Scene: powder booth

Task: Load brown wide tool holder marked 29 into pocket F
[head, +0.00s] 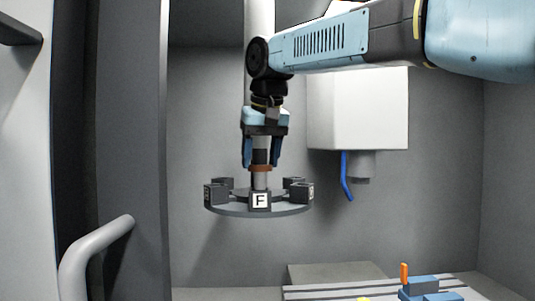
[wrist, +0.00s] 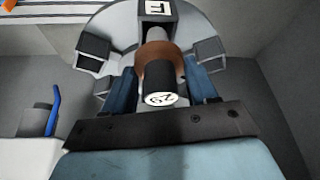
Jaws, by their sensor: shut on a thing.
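The brown wide tool holder (head: 261,168) hangs upright in my gripper (head: 261,160), with a black upper part, a brown ring and a pale shank below. In the wrist view the tool holder (wrist: 157,61) shows the number 29 on its white end, between the two blue fingers of my gripper (wrist: 160,80). Pocket F (head: 260,201) is a dark block with a white F label at the front of the round carousel. It also shows in the wrist view (wrist: 157,9). The shank's lower end lines up with pocket F; whether it is inside or just above, I cannot tell.
The grey carousel disc (head: 229,209) carries several other dark pocket blocks, with no holders visible in them. A white spindle housing (head: 357,110) with a blue hose (head: 346,177) is to the right. A slotted table with a blue vise (head: 421,286) lies below. A door handle (head: 92,249) is at left.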

